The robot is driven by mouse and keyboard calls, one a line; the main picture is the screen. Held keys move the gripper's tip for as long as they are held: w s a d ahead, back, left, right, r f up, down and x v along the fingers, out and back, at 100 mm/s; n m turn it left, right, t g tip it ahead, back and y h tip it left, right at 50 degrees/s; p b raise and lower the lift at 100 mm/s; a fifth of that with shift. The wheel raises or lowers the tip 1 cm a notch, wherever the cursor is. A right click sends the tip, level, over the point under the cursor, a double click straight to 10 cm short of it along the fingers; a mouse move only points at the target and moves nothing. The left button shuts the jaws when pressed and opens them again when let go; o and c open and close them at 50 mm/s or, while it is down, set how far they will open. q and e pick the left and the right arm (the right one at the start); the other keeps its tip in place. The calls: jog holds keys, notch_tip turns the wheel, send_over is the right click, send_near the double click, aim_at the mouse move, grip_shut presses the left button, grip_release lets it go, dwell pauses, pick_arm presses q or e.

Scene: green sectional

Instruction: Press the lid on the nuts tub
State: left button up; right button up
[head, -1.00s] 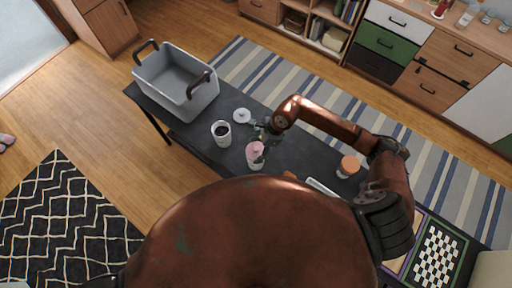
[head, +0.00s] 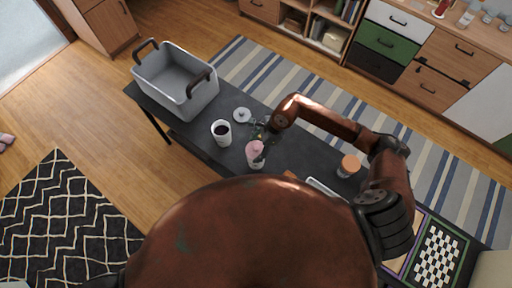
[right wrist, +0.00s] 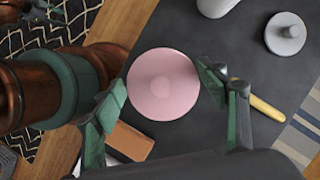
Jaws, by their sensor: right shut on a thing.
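A tub with a round pink lid (head: 256,147) stands on the dark table. Its pale body (head: 255,163) shows below the lid, but I cannot read a label. In the right wrist view the pink lid (right wrist: 163,84) has a raised middle and fills the space between the fingers. My right gripper (head: 262,138) is shut on the pink-lidded tub, with a finger on each side of the lid. Whether the lid is fully seated is hidden from above. Part of what looks like my left gripper (right wrist: 42,12) shows at the wrist view's top left, too little to judge.
A white mug-like container (head: 221,133) with dark contents and a pale knobbed lid (head: 242,115) are close by. A grey bin (head: 178,80) fills the table's left end. An orange-lidded jar (head: 348,166) stands to the right. A yellow-handled tool (right wrist: 262,108) lies beside the right finger.

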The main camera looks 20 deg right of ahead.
jog(key=shift+f+b, duration=0.55)
jog(key=shift+b, duration=0.75)
dwell(2.2)
dwell(0.3)
jog(key=o, duration=1)
jog(key=shift+o, duration=0.4)
jog(key=o, duration=0.3)
jog(key=shift+r+p, duration=1.6)
jog(key=shift+r, duration=1.95)
